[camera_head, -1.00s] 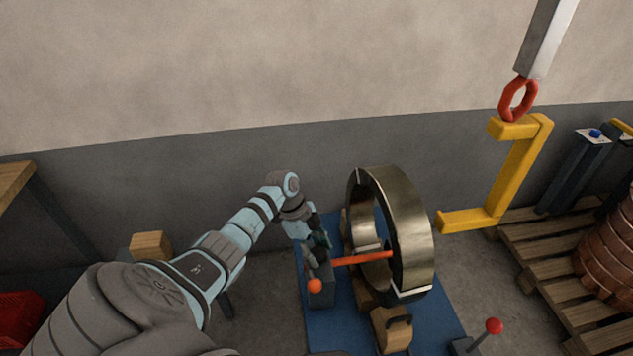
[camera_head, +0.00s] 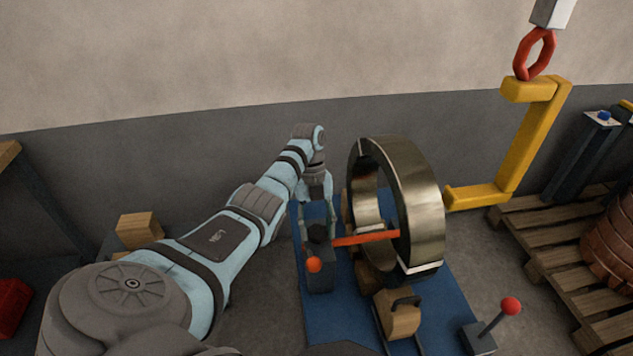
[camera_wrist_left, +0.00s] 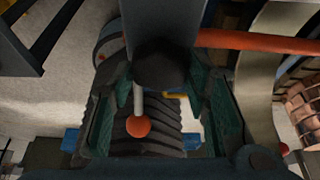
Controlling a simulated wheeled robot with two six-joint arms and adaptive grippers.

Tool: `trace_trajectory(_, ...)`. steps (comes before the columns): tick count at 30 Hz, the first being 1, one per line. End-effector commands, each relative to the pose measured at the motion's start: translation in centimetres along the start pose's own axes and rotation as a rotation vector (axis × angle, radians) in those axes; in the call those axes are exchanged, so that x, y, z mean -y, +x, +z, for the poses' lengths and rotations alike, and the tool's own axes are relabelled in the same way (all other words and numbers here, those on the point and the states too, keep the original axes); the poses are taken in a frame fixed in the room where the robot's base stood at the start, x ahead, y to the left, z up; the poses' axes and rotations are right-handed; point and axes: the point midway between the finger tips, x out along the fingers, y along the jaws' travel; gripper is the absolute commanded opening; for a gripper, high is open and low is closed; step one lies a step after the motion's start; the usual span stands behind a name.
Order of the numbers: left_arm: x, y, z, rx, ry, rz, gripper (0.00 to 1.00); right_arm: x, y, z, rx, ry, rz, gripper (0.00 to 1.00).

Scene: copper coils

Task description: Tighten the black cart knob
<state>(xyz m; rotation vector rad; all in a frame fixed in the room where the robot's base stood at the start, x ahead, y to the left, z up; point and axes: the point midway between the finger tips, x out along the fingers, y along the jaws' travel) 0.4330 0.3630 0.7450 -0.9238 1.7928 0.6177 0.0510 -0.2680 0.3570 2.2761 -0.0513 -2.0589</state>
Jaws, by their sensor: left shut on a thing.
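The black cart knob (camera_head: 319,233) sits on top of a dark post (camera_head: 319,276) on the blue cart (camera_head: 338,322). It also shows in the left wrist view (camera_wrist_left: 163,66) as a dark rounded shape between the fingers. My left gripper (camera_head: 319,219) comes down over the knob from above and is shut on it. In the left wrist view its green-padded fingers (camera_wrist_left: 162,82) stand on either side of the knob; the exact contact is dark and hard to see. My right gripper is not in view.
A large metal ring (camera_head: 420,205) stands upright just right of the post. An orange bar (camera_head: 365,238) reaches from the post to the ring. A red-topped lever (camera_head: 510,306) stands at right. A yellow hook (camera_head: 525,145) hangs behind, near a pallet (camera_head: 545,262) of copper coils.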

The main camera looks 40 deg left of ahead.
Motion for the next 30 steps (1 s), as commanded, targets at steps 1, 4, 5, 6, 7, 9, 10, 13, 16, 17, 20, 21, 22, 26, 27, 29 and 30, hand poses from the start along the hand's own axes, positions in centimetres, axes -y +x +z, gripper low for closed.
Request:
trace_trajectory(1, 0.1, 0.08, -0.02, -0.002, 0.036, 0.015, 0.15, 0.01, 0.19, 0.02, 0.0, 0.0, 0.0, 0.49)
trace_trajectory(4, 0.1, 0.03, -0.01, 0.0, 0.115, 0.048, 0.15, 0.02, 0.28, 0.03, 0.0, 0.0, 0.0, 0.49)
trace_trajectory(5, 0.12, 0.01, -0.02, 0.0, 0.138, 0.057, 0.15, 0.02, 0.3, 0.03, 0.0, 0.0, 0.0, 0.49)
trace_trajectory(6, 0.12, 0.03, -0.04, -0.001, 0.166, 0.069, 0.15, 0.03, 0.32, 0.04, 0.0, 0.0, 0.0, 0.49)
trace_trajectory(7, 0.14, 0.03, -0.05, -0.001, 0.187, 0.077, 0.15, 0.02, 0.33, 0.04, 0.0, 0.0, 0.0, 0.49)
trace_trajectory(9, 0.16, 0.0, -0.05, -0.001, 0.229, 0.095, 0.15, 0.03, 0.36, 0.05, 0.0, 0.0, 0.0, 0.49)
trace_trajectory(10, 0.15, 0.0, -0.04, 0.0, 0.246, 0.102, 0.15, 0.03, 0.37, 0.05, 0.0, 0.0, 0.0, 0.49)
trace_trajectory(13, 0.13, 0.01, -0.03, 0.0, 0.294, 0.122, 0.15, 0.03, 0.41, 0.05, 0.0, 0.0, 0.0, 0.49)
trace_trajectory(16, 0.18, -0.01, -0.05, 0.0, 0.33, 0.136, 0.15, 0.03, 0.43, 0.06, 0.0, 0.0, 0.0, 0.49)
trace_trajectory(17, 0.18, -0.02, -0.05, 0.001, 0.339, 0.14, 0.15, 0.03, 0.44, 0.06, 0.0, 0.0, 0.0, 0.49)
trace_trajectory(20, 0.19, -0.03, -0.04, 0.001, 0.36, 0.149, 0.15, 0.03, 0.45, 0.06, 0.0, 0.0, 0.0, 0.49)
trace_trajectory(21, 0.19, -0.03, -0.03, 0.001, 0.365, 0.151, 0.15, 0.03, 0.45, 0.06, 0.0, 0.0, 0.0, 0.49)
trace_trajectory(22, 0.19, -0.03, -0.03, 0.001, 0.369, 0.152, 0.15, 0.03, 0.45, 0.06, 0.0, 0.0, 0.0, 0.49)
trace_trajectory(26, 0.19, -0.03, -0.03, 0.001, 0.377, 0.154, 0.15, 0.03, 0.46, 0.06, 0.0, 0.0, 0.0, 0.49)
trace_trajectory(27, 0.2, -0.03, -0.03, 0.002, 0.377, 0.155, 0.15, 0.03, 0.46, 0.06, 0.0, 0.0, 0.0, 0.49)
trace_trajectory(29, 0.2, -0.03, -0.03, 0.002, 0.377, 0.155, 0.15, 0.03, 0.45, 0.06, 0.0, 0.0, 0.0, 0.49)
trace_trajectory(30, 0.2, -0.03, -0.03, 0.002, 0.377, 0.154, 0.15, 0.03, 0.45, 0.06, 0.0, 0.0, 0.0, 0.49)
